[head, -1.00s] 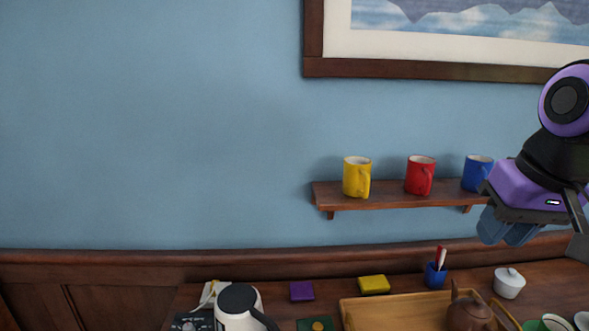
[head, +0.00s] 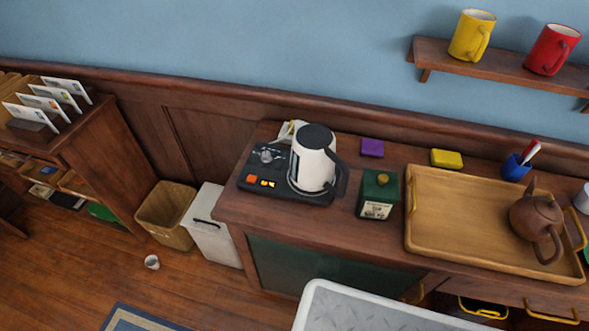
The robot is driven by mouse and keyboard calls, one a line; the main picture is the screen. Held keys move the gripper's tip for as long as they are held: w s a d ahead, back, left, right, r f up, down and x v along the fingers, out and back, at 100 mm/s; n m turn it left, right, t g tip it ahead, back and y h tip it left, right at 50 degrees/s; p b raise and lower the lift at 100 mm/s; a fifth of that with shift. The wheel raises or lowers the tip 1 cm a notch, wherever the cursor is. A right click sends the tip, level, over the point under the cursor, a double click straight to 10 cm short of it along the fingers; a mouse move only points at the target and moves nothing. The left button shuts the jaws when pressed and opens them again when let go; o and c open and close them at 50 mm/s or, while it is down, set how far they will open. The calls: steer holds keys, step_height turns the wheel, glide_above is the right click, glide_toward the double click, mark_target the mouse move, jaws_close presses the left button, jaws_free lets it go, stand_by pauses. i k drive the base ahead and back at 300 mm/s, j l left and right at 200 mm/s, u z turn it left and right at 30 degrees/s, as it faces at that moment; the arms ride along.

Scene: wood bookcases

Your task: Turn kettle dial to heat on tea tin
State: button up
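The white kettle (head: 313,160) with a black lid and handle stands on its black base (head: 262,185) on the wooden cabinet top. A grey dial (head: 267,156) sits at the back left of the base, with small lit orange and yellow panels in front of it. The dial's setting is too small to read. The green tea tin (head: 378,193) with a yellow knob and a pale label stands upright just right of the kettle, apart from it. The label's text cannot be read clearly. My gripper is not in view now.
A wooden tray (head: 428,243) with a brown teapot (head: 537,217) lies right of the tin. Purple (head: 372,147) and yellow (head: 446,158) blocks and a blue pen cup (head: 515,167) stand behind. A basket (head: 166,214) and white bin (head: 211,229) stand on the floor left of the cabinet.

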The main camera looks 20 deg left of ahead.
mark_target(266, 157)
steer(key=u, duration=1.25)
